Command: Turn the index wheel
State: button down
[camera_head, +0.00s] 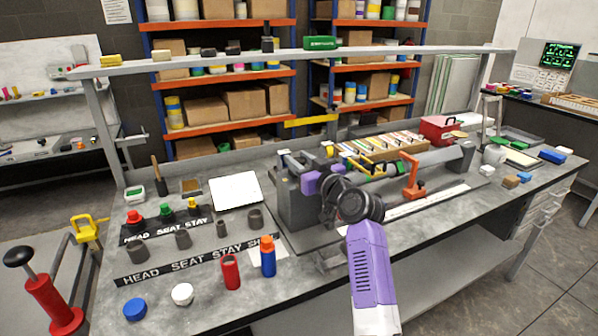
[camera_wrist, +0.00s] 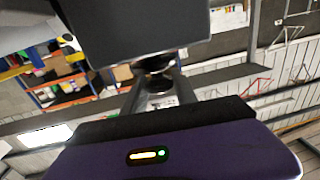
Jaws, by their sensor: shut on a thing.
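The grey headstock (camera_head: 295,207) of the long fixture stands on the bench, left of centre in the head view. My gripper (camera_wrist: 157,72) reaches its upper part; in the head view the fingertips are hidden behind my purple and black wrist. In the wrist view two grey fingers close around a dark round part (camera_wrist: 158,84), which I take for the index wheel, just below a dark grey block (camera_wrist: 140,28). Most of the wheel is hidden, and its turn angle cannot be read. My purple gripper housing fills the bottom of the wrist view.
The fixture's grey tube (camera_head: 440,157) runs right, with an orange clamp (camera_head: 412,178) on it. A red bottle (camera_head: 230,272) and a blue bottle (camera_head: 268,256) stand at the front left. A shelf rail (camera_head: 270,58) spans above the bench's back. The front right bench edge is clear.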

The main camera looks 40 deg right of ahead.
jog(key=n+y+b, duration=0.1)
jog(key=y+b, duration=0.1)
jog(key=n+y+b, duration=0.1)
jog(key=y+b, duration=0.1)
jog(key=b, duration=0.1)
jog(key=shift+d+f+n+b, duration=0.15)
jog(key=shift+f+n+b, duration=0.15)
jog(key=shift+f, duration=0.1)
jog(key=n+y+b, duration=0.3)
jog(key=y+b, duration=0.2)
jog(key=shift+r+g+b, duration=0.1)
jog(key=shift+g+b, duration=0.25)
jog(key=shift+g, duration=0.05)
jog(key=n+g+y+b, duration=0.1)
jog(key=n+y, duration=0.1)
jog(key=n+g+y+b, duration=0.1)
jog(key=g+y+b, duration=0.1)
jog(key=n+g+y+b, duration=0.1)
jog(key=n+y+b, duration=0.1)
jog(key=y, duration=0.1)
jog(key=shift+a+r+n, duration=0.2)
jog(key=shift+r+n, duration=0.1)
jog(key=shift+r, duration=0.05)
jog(key=shift+w+n+g+y, duration=0.1)
jog(key=shift+n+g+y, duration=0.25)
jog(key=shift+g, duration=0.25)
jog(key=c, duration=1)
grip_release()
jog(key=shift+a, duration=0.1)
jog(key=shift+c, duration=0.2)
